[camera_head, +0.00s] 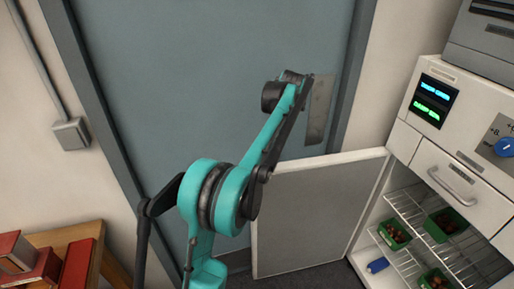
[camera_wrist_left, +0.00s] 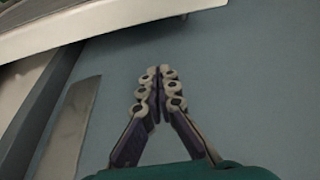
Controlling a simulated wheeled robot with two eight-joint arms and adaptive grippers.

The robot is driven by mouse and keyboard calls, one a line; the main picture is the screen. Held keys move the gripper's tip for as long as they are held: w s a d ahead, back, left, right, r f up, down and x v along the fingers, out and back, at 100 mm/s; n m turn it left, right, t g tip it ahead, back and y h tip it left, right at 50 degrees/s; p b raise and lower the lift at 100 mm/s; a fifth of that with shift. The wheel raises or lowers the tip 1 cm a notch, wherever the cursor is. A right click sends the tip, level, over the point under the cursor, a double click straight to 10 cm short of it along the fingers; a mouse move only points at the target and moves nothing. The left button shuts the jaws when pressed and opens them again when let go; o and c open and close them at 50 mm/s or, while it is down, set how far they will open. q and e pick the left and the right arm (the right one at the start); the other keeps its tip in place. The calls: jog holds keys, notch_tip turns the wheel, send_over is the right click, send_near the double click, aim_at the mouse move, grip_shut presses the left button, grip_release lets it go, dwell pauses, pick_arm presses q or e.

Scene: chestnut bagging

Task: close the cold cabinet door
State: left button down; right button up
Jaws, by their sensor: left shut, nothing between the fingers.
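The cold cabinet (camera_head: 405,146) stands at the right in the head view. Its pale grey door (camera_head: 315,210) stands wide open, swung out to the left, and shows its flat face. My teal left arm rises in front of the blue-grey room door, to the left of the cabinet door. I cannot make out its fingers in the head view. In the left wrist view my left gripper (camera_wrist_left: 159,73) is shut and empty, its fingertips together. A pale panel (camera_wrist_left: 105,22) crosses the top of that view, probably the cabinet door, apart from the fingers. My right gripper is not in view.
Wire shelves (camera_head: 455,258) in the open cabinet hold several green trays (camera_head: 447,222) of chestnuts. A drawer with a handle (camera_head: 452,188) sits above. The blue-grey room door (camera_head: 190,80) has a metal plate (camera_head: 319,110). Red boxes (camera_head: 78,262) lie on a wooden table at lower left.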

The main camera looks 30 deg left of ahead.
pick_arm(q)
jog(key=b+x, duration=0.3)
jog(key=x, duration=0.6)
jog(key=shift+f+b, duration=0.35)
jog(key=shift+b, duration=0.05)
jog(key=s+d+b, duration=0.1)
jog(key=s+d, duration=0.1)
jog(key=d, duration=0.1)
jog(key=shift+s+b, duration=0.35)
jog(key=shift+s, duration=0.1)
